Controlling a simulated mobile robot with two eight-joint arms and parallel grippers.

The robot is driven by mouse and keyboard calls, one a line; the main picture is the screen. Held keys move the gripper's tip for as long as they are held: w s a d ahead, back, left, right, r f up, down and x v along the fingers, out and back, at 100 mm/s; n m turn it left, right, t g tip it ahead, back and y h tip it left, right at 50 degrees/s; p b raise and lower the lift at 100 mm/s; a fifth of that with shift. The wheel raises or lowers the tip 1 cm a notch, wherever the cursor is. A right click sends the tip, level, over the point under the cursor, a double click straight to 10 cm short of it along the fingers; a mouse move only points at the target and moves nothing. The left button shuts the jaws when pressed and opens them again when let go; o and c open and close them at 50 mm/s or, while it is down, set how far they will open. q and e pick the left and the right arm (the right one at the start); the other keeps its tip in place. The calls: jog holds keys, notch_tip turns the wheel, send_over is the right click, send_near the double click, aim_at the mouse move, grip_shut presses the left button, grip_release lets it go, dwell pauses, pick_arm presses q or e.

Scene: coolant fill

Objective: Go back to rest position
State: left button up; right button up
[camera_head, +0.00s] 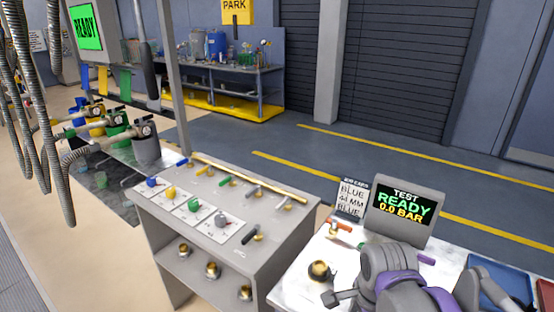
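A grey and purple arm of mine (395,270) shows at the bottom right, over the white bench top; it appears to be my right arm. Its fingertips cannot be made out clearly, so I cannot tell whether its gripper is open or shut or holds anything. My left arm and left gripper are not in view. A brass fitting (320,271) sits on the bench top just left of my arm. A red-handled part (338,226) lies farther back on the bench.
A test screen (404,206) reads "READY 0.0 BAR", beside a card (350,197) reading "BLUE 44 MM BLUE". A grey cabinet (168,262) carries coloured caps and handled tools. Hoses (62,190) hang at left. Blue (500,282) and red (545,295) trays lie at right. Floor behind is clear.

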jog(key=s+f+n+t, duration=0.3)
jog(key=s+f+n, duration=0.6)
jog(key=n, duration=0.8)
jog(key=shift+s+d+f+n+t, duration=0.3)
jog(key=shift+s+d+f+t, duration=0.1)
jog(key=shift+s+d, duration=0.1)
jog(key=shift+c, duration=1)
